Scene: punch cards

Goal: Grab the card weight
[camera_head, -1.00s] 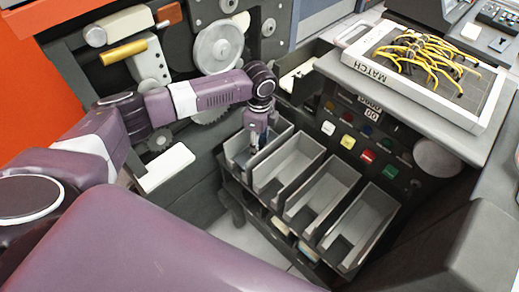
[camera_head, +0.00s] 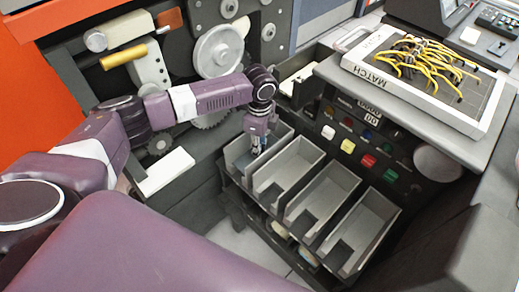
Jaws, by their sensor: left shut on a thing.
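My left gripper (camera_head: 257,148) points down into the leftmost of several grey card trays (camera_head: 238,172) on the front of the dark machine. Its fingers are closed together on a small thing, taken to be the card weight. The fingers, the wrist and the tray wall hide most of that thing, so its shape and colour cannot be made out. The gripper is between the tray's side walls, near its far end. My right gripper is not in view.
The other trays (camera_head: 362,228) to the right look empty. Coloured buttons (camera_head: 347,146) sit on the panel behind them. A board with yellow cables (camera_head: 425,62) lies on the machine top. Wheels and a disc (camera_head: 218,52) stand close behind my left arm.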

